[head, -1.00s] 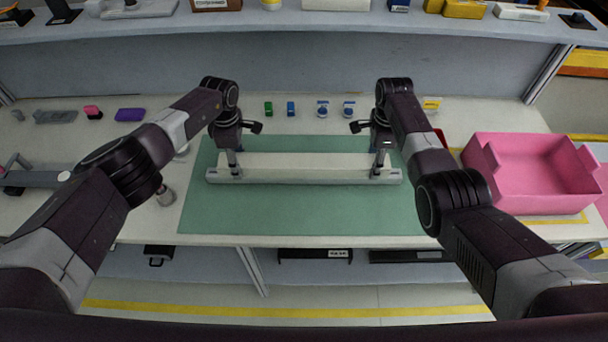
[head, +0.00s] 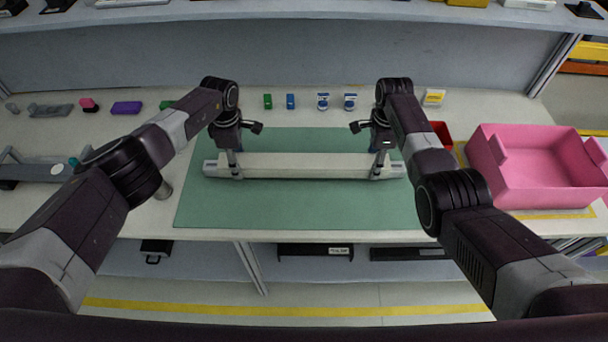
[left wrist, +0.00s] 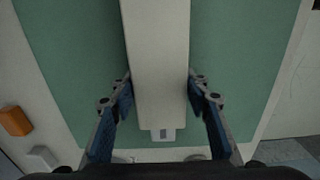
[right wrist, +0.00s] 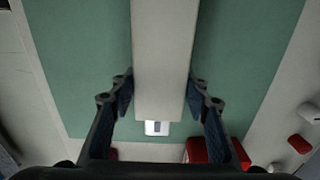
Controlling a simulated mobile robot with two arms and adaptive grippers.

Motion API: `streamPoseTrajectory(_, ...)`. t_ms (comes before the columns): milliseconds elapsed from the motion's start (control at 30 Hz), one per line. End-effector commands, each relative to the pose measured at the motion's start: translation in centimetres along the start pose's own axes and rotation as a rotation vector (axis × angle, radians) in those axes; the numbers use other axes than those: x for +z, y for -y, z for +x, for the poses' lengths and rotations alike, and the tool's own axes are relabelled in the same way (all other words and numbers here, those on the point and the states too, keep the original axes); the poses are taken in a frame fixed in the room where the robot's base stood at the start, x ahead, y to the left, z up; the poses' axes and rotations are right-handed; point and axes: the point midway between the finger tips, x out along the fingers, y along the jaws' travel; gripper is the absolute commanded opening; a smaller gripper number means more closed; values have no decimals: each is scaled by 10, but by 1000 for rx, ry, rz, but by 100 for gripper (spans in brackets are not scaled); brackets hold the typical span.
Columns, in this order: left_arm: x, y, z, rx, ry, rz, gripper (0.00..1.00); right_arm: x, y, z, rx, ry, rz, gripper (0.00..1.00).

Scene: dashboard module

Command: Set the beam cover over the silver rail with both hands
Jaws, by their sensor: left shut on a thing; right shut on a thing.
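The beam cover (head: 305,165) is a long cream bar lying lengthwise over the silver rail (head: 209,168) on the green mat (head: 300,212). The rail's ends stick out past both cover ends; its middle is hidden. My left gripper (head: 236,170) is shut across the cover near its left end, and my right gripper (head: 378,170) is shut across it near its right end. In the left wrist view a rail end (left wrist: 163,135) shows beyond the cover (left wrist: 158,60). The right wrist view shows the other rail end (right wrist: 157,128). I cannot tell whether the cover touches the rail.
A pink bin (head: 535,170) stands right of the mat, with a small red bin (head: 441,132) behind my right arm. Several small green and blue items (head: 290,101) line the back of the table. A grey device (head: 40,172) lies at the left. The mat's front is clear.

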Motion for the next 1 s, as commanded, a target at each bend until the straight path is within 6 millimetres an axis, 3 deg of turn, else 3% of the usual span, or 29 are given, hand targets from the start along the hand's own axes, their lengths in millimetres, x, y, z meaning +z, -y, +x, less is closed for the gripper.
streamPoseTrajectory(200,0,0,16,0,-1,0,9,0,0,16,-1,-1,0,9)
streamPoseTrajectory(233,0,0,12,0,-1,0,46,0,0,12,-1,-1,0,46)
streamPoseTrajectory(367,0,0,12,0,-1,0,60,0,0,12,0,-1,0,60)
streamPoseTrajectory(767,-1,-1,5,2,0,0,60,0,0,12,0,0,0,60)
streamPoseTrajectory(1000,-1,-2,-31,6,0,2,60,0,0,12,0,0,0,60)
